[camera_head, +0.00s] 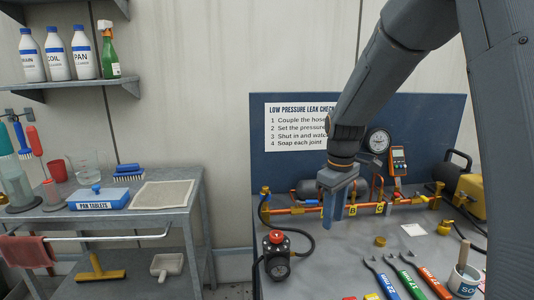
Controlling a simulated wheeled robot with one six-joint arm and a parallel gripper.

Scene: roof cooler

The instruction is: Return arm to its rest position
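My arm comes down from the top right in the head view. My gripper (334,218) points downward over the grey workbench (330,262), in front of the copper pipe rig (295,211). Its fingers are seen nearly edge-on, so I cannot tell whether they are open or shut. No held object shows between them. The gripper overlaps part of the pipe in the picture, and I cannot tell whether it touches it.
A red-knobbed regulator (277,256) with a black hose stands left of the gripper. Several wrenches (408,279) and a pot with a brush (464,281) lie right. Behind are a dial gauge (378,141) and a blue board (440,125). A grey cart (150,213) stands left.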

